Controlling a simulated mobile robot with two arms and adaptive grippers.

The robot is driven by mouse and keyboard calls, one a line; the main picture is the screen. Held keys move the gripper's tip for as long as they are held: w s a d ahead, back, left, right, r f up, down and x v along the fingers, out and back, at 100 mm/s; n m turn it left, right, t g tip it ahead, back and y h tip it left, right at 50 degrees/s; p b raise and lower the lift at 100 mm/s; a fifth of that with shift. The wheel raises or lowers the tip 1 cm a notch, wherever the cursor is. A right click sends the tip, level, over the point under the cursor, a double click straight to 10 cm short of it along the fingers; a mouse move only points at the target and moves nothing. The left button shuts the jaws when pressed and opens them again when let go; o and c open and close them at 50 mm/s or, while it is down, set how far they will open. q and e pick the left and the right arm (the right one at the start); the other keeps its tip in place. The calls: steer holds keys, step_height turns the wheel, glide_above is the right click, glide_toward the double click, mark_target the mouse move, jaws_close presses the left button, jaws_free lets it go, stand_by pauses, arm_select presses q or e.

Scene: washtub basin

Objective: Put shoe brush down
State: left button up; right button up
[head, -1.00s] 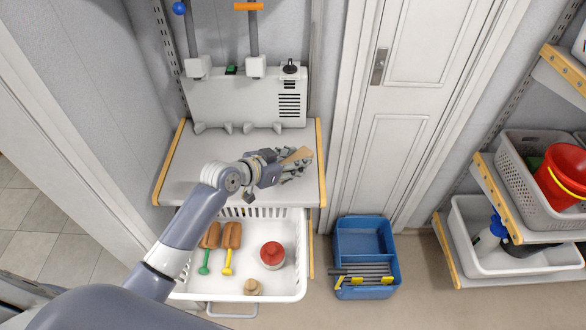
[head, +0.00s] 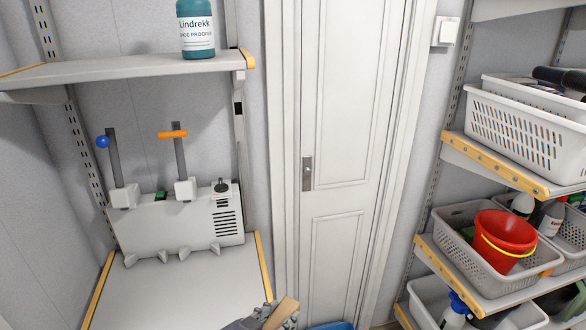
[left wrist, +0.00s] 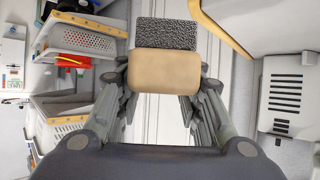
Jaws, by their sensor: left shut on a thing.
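The shoe brush (left wrist: 165,70) has a tan wooden back and dark bristles. In the left wrist view it sits between the fingers of my left gripper (left wrist: 163,98), with the bristles pointing away. In the head view only the brush's wooden part (head: 284,311) and the tip of the left gripper (head: 268,322) show at the bottom edge. They are by the front right corner of the low white shelf (head: 170,295), but I cannot tell how high above it. My right gripper is out of view.
A white machine (head: 185,225) with two levers stands at the back of the low shelf, whose front is bare. A bottle (head: 196,35) stands on the upper shelf (head: 130,72). A door (head: 335,130) is in the middle. Baskets (head: 525,125) and a red bucket (head: 503,240) fill the right-hand rack.

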arm_select(q)
steer(key=w+a+r+n+y, duration=0.1)
steer(key=a+r+n+y, duration=0.2)
steer(key=a+r, duration=0.4)
steer(key=w+a+r+n+t+y, duration=0.1)
steer(key=a+r, duration=0.6)
steer(key=r, duration=0.8)
steer(key=shift+n+t+y, duration=0.3)
steer(key=shift+n+y, duration=0.6)
steer(key=shift+y, duration=0.1)
steer(key=shift+w+r, duration=0.1)
